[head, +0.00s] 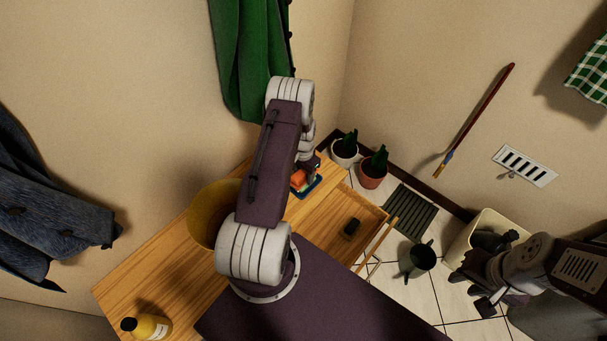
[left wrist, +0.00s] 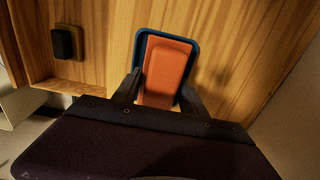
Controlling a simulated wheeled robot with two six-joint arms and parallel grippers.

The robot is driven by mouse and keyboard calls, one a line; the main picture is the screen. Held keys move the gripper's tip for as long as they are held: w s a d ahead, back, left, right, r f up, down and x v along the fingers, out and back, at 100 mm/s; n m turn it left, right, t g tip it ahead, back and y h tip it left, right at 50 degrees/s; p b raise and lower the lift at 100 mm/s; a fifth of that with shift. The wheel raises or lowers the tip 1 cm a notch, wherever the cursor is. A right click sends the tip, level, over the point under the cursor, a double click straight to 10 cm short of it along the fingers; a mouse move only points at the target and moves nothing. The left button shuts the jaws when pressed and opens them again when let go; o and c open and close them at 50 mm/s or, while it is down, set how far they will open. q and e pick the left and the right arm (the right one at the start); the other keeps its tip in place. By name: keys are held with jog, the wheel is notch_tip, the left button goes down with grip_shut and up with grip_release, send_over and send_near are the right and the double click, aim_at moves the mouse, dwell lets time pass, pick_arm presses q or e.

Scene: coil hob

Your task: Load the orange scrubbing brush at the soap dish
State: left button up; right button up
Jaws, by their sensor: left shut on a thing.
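The orange scrubbing brush (left wrist: 168,70) is between the two dark fingers of my left gripper (left wrist: 160,96), which is shut on it. The blue soap dish (left wrist: 166,34) is on the wooden top, and its rim shows around the far end and sides of the brush. I cannot tell whether the brush touches the dish or is just above it. In the head view the brush (head: 298,178) and dish (head: 313,189) are near the back corner, partly hidden by my left arm. My right gripper (head: 475,294) looks open and empty, over the floor at the right.
A yellow bowl or bucket (head: 203,215) and a yellow bottle (head: 153,327) are on the wooden top (head: 130,285). Potted plants (head: 373,170), a dark watering can (head: 420,260) and a cream bin (head: 462,243) stand on the floor.

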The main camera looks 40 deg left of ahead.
aim_at(303, 171)
pick_arm(q)
jog(key=shift+r+p, duration=2.8)
jog(key=shift+r, duration=0.75)
jog(key=shift+f, duration=0.1)
